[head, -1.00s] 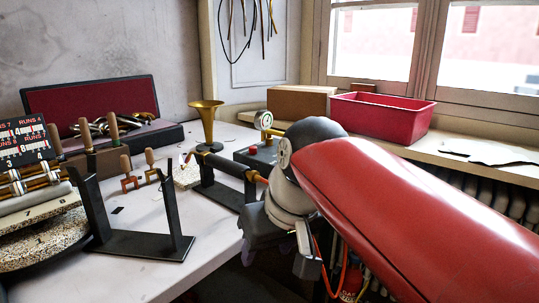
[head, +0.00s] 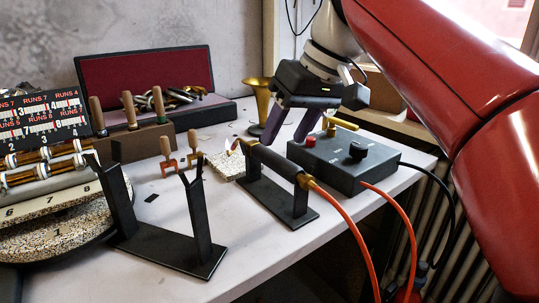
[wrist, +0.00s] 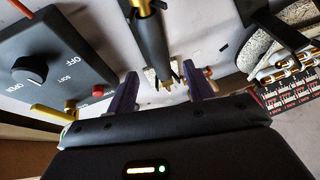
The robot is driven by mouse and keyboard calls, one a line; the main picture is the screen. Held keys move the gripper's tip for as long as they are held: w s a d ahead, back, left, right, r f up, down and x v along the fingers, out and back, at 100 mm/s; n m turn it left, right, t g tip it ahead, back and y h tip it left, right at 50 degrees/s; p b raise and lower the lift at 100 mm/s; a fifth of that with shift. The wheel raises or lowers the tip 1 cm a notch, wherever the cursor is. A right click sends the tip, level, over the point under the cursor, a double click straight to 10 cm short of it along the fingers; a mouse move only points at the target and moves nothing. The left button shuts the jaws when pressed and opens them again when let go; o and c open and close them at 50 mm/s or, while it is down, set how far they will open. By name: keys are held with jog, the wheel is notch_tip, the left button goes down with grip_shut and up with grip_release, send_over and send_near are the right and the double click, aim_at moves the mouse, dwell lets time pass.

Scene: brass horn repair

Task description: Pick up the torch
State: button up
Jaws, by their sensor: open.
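The torch (head: 275,163) has a black handle and brass ends. It rests on a black two-post stand (head: 285,205), with a small flame at its tip and an orange hose at its rear end. My gripper (head: 285,138) has purple fingers, is open and empty, and points down behind the torch, above the bench. In the wrist view, the torch (wrist: 152,42) runs down from the top edge toward the gap between my fingertips (wrist: 160,72), apart from them. Its exact height below the fingers is unclear.
A black control box (head: 350,165) with knob and red button stands right of the torch. A brass horn bell (head: 258,98) stands behind. An empty black stand (head: 160,245) is at the front left. Orange hoses (head: 340,215) hang over the bench edge.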

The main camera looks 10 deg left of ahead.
aim_at(276, 154)
jog(key=b+x, duration=0.1)
jog(key=x, duration=0.6)
jog(key=shift+r, duration=0.1)
jog(key=c, duration=1.1)
